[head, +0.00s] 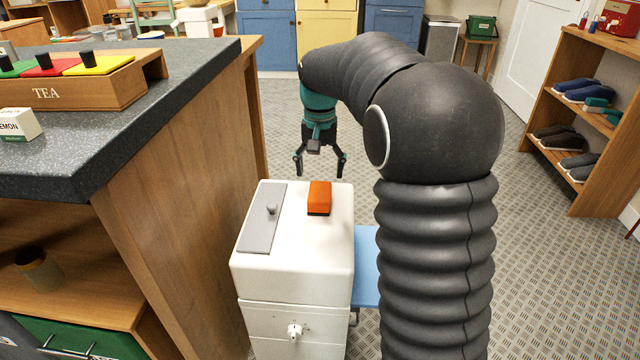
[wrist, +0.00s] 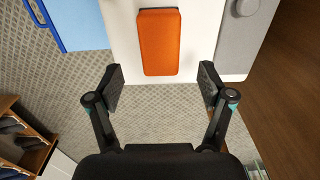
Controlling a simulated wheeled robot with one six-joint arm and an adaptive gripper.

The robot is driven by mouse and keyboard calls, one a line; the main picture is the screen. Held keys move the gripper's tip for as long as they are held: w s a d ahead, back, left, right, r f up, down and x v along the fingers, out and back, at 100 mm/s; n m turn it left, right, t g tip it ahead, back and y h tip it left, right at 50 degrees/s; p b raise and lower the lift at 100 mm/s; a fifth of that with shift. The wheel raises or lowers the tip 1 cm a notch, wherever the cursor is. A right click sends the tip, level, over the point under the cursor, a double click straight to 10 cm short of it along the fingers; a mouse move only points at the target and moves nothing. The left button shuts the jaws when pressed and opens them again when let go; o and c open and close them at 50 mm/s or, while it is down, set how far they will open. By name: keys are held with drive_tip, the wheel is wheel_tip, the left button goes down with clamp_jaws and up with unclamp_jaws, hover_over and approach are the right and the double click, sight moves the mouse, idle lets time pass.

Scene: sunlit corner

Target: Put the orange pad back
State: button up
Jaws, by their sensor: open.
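The orange pad (head: 319,196) lies flat on top of a white cabinet (head: 331,247), toward its far right side. In the wrist view the pad (wrist: 160,42) is a long orange block, ahead of the fingers and centred between them. My gripper (head: 320,174) is open and empty, above and just beyond the cabinet's far edge. In the wrist view its two fingers (wrist: 160,88) stand wide apart, and neither touches the pad.
A grey panel with a knob (head: 262,218) lies left of the pad on the cabinet top. A wooden counter with a dark top (head: 190,100) stands close on the left, holding a tea box (head: 100,92). A blue surface (head: 366,265) is right of the cabinet. A shoe shelf (head: 567,160) stands right.

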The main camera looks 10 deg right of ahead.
sight(320, 191)
drive_tip(key=s+r+n+t, duration=0.1)
drive_tip(key=s+r+t, duration=0.1)
drive_tip(key=s+r, duration=0.65)
drive_tip(key=s+f+n+t, duration=0.1)
drive_tip(key=s+f, duration=0.2)
drive_tip(key=s, duration=0.8)
drive_tip(key=s+f+n+t, duration=0.1)
drive_tip(key=s+f, duration=0.3)
drive_tip(key=s, duration=0.7)
drive_tip(key=shift+n+t, duration=0.3)
drive_tip(key=shift+t, duration=0.5)
